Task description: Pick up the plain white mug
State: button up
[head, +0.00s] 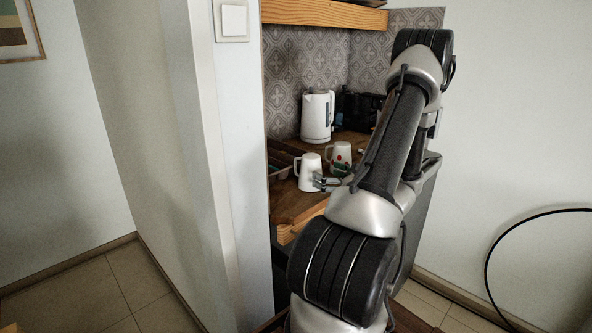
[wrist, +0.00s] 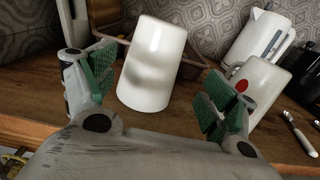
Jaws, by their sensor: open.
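The plain white mug (head: 308,172) stands on the wooden counter, its handle to the left in the head view. It appears upside down, with a closed top. In the wrist view the mug (wrist: 150,70) is just beyond and between my fingers, its handle not visible. My gripper (wrist: 158,86) is open, with one green-padded finger on each side of the view and nothing held. In the head view my gripper (head: 330,182) is at the mug's right side, partly hidden by my arm. Whether a finger touches the mug is unclear.
A second white mug with a red spot (wrist: 262,88) stands close on the right. A white kettle (head: 318,116) is behind, with a dark appliance (head: 358,110) beside it. A spoon (wrist: 299,133) lies at right. A brown tray (head: 282,160) is behind left. A wooden shelf (head: 325,13) hangs above.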

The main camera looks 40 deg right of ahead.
aim_at(309, 167)
jog(key=shift+w+a+r, duration=0.15)
jog(key=shift+w, duration=0.25)
jog(key=w, duration=0.3)
jog(key=w+a, duration=0.1)
jog(key=w, duration=0.1)
jog(key=shift+w+a, duration=0.1)
jog(key=shift+w, duration=0.8)
jog(key=shift+r, duration=0.1)
jog(key=c, duration=1.4)
